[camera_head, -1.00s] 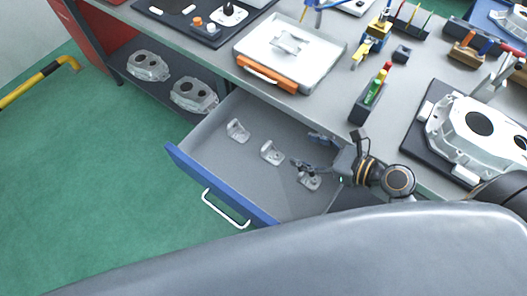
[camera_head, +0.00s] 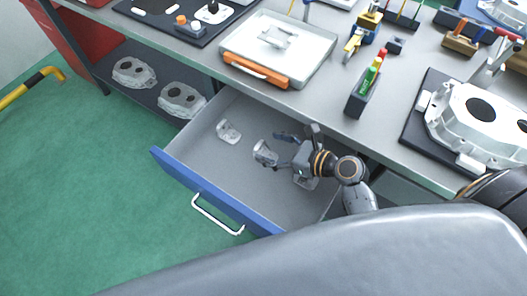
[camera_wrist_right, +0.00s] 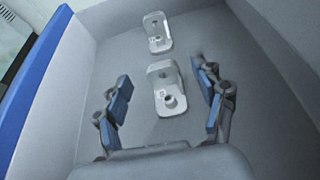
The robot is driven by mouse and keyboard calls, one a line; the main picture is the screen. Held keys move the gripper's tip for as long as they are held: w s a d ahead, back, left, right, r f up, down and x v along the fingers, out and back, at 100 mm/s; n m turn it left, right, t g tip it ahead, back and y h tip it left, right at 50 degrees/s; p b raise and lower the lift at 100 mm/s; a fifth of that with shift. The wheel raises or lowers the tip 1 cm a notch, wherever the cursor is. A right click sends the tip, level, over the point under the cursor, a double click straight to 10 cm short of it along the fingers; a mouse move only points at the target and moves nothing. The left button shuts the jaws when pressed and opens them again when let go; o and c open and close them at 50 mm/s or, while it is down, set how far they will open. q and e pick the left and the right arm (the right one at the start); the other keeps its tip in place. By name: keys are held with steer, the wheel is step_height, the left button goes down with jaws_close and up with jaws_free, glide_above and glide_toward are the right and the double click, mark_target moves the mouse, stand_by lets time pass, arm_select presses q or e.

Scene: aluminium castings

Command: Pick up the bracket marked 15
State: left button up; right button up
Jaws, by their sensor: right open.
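Three small aluminium brackets lie in the open drawer (camera_head: 200,160). In the head view the far-left bracket (camera_head: 228,131) lies clear of my arm. The middle bracket (camera_head: 265,152) is just left of my right gripper (camera_head: 283,151). The third bracket (camera_head: 306,182) is partly hidden under the gripper. In the right wrist view my right gripper (camera_wrist_right: 166,102) is open, with the near bracket (camera_wrist_right: 167,88) between and beyond its fingers. I cannot read any number. My left gripper is not in view.
The drawer's blue front (camera_head: 215,192) and side walls bound the space. Two castings sit on the lower shelf.

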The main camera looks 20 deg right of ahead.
mark_target(259, 144)
steer(key=x, duration=0.5)
steer(key=shift+w+a, duration=0.1)
steer(key=shift+w, duration=0.05)
steer(key=c, duration=1.3)
